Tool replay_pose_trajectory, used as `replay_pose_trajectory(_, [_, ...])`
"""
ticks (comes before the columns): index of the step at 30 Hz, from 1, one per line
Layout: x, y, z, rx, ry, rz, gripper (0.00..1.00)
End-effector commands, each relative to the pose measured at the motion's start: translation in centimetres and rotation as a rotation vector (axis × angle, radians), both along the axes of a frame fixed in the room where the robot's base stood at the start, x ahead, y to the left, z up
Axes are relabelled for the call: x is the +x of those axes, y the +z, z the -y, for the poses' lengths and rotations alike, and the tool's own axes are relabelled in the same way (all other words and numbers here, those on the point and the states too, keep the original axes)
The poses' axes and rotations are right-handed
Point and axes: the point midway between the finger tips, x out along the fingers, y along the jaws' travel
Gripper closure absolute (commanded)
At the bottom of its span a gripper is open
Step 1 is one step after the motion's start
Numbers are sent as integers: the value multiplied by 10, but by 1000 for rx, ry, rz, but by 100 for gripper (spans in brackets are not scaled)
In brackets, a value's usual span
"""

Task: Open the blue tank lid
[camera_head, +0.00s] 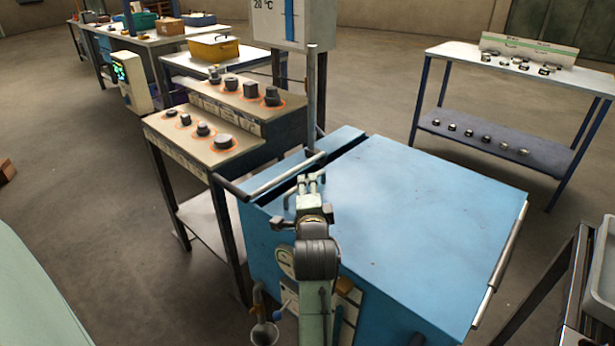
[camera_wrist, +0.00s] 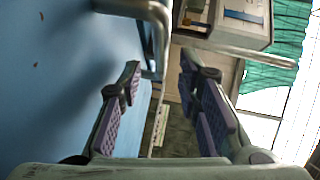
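The blue tank (camera_head: 400,290) stands in the centre right of the head view. Its flat blue lid (camera_head: 430,210) lies level and looks closed. A grey metal handle bar (camera_head: 287,173) runs along the left edge of the tank top. My gripper (camera_head: 312,180) is over that edge, close to the bar. In the wrist view my gripper (camera_wrist: 160,62) is open and its purple pads are empty. A bent grey metal handle (camera_wrist: 160,30) shows just beyond and partly between the fingertips, beside the blue surface (camera_wrist: 50,80). I cannot tell whether a finger touches it.
A stepped bench with dark weights (camera_head: 224,142) stands left of the tank. A gauge box marked 20 °C (camera_head: 292,20) and an upright post are behind it. Another metal bar (camera_head: 503,250) edges the tank's right side. A white-topped table (camera_head: 460,55) stands at the back right.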

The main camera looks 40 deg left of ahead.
Motion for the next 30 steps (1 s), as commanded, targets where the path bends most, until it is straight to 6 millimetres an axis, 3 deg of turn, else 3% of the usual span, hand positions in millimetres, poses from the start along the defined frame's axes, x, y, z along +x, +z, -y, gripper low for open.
replay_pose_trajectory(9, [31,-4,-27,1,0,1,69])
replay_pose_trajectory(20, [35,-6,-29,0,0,1,69])
replay_pose_trajectory(30, [34,-6,-29,0,0,1,92])
